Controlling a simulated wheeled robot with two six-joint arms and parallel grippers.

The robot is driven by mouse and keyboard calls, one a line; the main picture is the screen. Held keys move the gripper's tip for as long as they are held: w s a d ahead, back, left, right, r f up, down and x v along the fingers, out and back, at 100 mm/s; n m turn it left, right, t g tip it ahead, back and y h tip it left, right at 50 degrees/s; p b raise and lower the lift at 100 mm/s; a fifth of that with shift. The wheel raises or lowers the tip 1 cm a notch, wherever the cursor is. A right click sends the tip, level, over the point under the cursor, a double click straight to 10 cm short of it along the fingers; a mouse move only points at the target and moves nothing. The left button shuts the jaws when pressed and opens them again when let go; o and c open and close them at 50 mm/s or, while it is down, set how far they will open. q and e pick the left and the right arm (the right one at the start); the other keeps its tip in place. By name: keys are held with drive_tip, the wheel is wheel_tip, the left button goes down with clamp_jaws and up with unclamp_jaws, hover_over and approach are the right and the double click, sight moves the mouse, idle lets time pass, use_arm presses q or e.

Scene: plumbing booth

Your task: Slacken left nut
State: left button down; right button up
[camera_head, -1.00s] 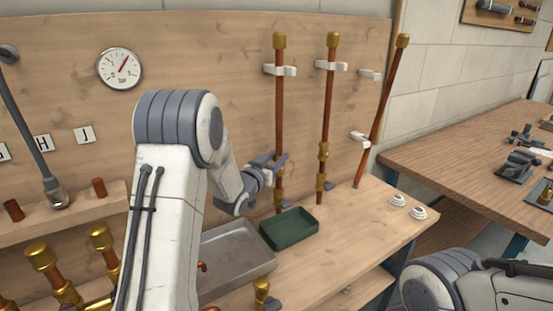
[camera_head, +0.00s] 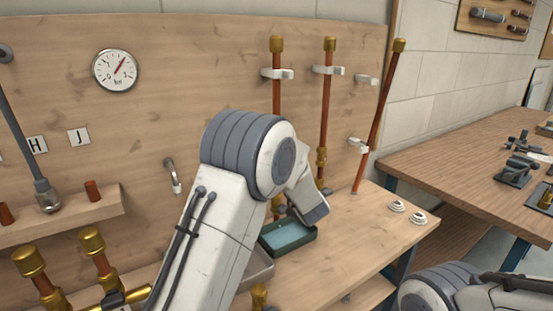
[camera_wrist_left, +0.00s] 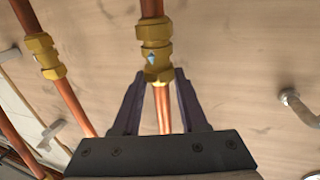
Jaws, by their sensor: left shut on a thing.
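The pipe runs between the fingers.
Another copper pipe (camera_head: 327,110) stands close to the right, with its own fitting (camera_wrist_left: 42,52). A leaning pipe (camera_head: 382,110) is farther right. A green tray (camera_head: 311,237) with a bluish, water-like surface sits below. A tap (camera_head: 172,178) juts from the board. A workbench (camera_head: 440,160) stands at right.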

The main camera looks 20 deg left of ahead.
use_arm(q)
drive_tip(key=shift+w+d+r+n+g+y+p, duration=0.1)
drive_tip(key=shift+n+g+y+p, duration=0.65)
drive_tip(key=shift+n+g+y, duration=0.15)
drive_tip(key=shift+w+d+n+g+y+p, duration=0.1)
drive_tip(key=shift+n+g+y+p, duration=0.65)
drive_tip(key=shift+g+y, duration=0.25)
drive_tip(key=shift+a, duration=0.1)
drive_tip(key=shift+c, duration=2.2)
unclamp_jaws()
drive_tip(key=b+v, duration=0.1)
drive_tip(key=v, duration=0.9)
drive_tip(key=shift+d+b, duration=0.25)
drive_tip(key=shift+b, duration=0.05)
